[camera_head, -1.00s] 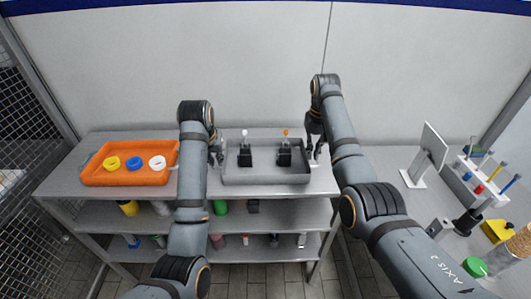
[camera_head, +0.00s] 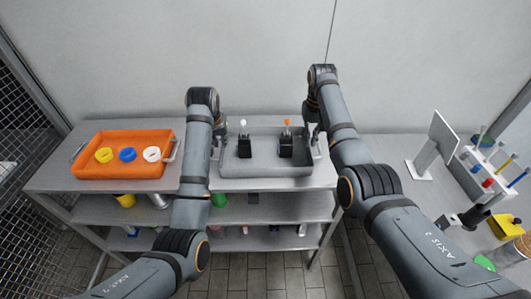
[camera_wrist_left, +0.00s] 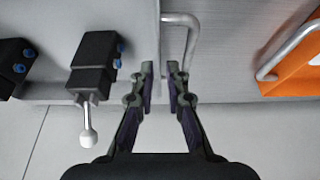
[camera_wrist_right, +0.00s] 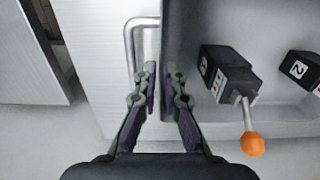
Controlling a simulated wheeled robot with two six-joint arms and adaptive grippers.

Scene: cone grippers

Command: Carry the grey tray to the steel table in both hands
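The grey tray (camera_head: 265,171) rests on the upper board of the steel shelf table, holding two black boxes (camera_head: 244,148) (camera_head: 285,147) with small levers, one white-tipped and one orange-tipped. My left gripper (camera_wrist_left: 161,72) is at the tray's left side, its fingers close together, one on each side of the side wall by the handle (camera_wrist_left: 191,42). My right gripper (camera_wrist_right: 160,72) sits the same way at the right side by the other handle (camera_wrist_right: 129,45). Both look shut on the tray. The exact contact between the fingers is partly hidden.
An orange tray (camera_head: 120,172) with yellow, blue and white rings stands to the left on the same table. To the right is another surface with a flat panel on a stand (camera_head: 432,145), a tube rack (camera_head: 487,172) and a yellow item (camera_head: 503,229). Lower shelves hold several items.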

